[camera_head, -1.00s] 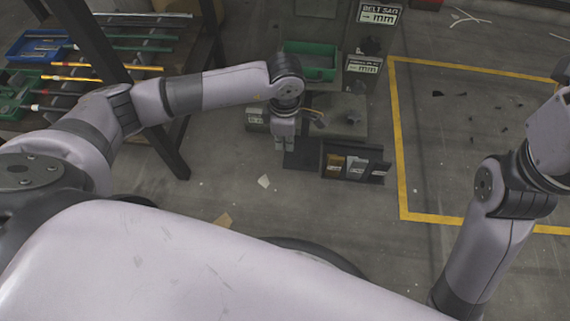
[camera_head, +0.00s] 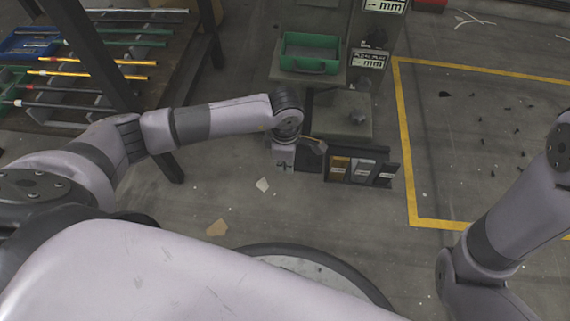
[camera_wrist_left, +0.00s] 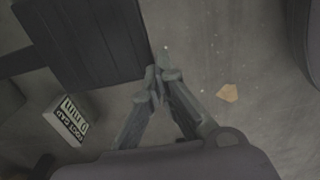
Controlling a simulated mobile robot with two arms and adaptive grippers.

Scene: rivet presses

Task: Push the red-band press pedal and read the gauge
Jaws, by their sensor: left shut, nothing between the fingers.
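A low black pedal unit stands on the floor in the head view. It has an orange-tan pedal (camera_head: 340,168), a grey pedal (camera_head: 362,171) and a dark pedal (camera_head: 385,175). I cannot make out a red band. My left gripper (camera_head: 283,166) is shut and empty, at the left end of this unit; contact cannot be told. In the left wrist view its closed fingertips (camera_wrist_left: 160,76) are beside a dark ribbed panel (camera_wrist_left: 90,40). Gauge signs show "mm": an upper one (camera_head: 384,5) cut by the frame and a lower one (camera_head: 368,60). My right gripper is out of view.
A green bin (camera_head: 310,52) stands behind the unit. A rack with rods (camera_head: 95,75) is at the left. Yellow-lined floor (camera_head: 406,140) is at the right.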

